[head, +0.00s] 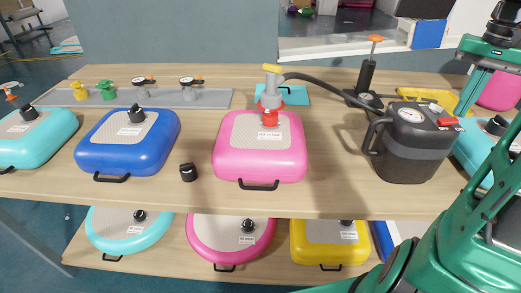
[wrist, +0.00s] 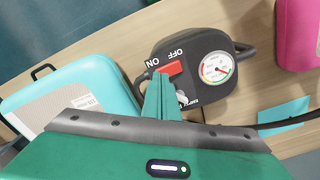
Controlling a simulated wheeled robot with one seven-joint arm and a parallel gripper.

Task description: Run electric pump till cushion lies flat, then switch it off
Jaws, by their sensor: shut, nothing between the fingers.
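The dark grey electric pump (head: 412,150) stands at the right of the table top. It has a round gauge (wrist: 215,70), a red rocker switch (wrist: 173,68) between ON and OFF marks, and a grey selector lever by an EMPTY label. My gripper (wrist: 158,78) is shut and empty, its tips right by the switch's ON end; I cannot tell if they touch. In the head view my gripper (head: 463,112) comes down from the upper right. A black hose (head: 325,82) runs to a grey nozzle with a red base on the pink cushion (head: 230,145), which looks plump. The switch position is unclear.
A blue cushion (head: 98,150) and a teal one (head: 30,150) are at left; another teal cushion (wrist: 85,95) lies beside the pump. A hand pump (head: 366,75) stands behind. A black cap (head: 188,172) lies between cushions. More cushions fill the lower shelf.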

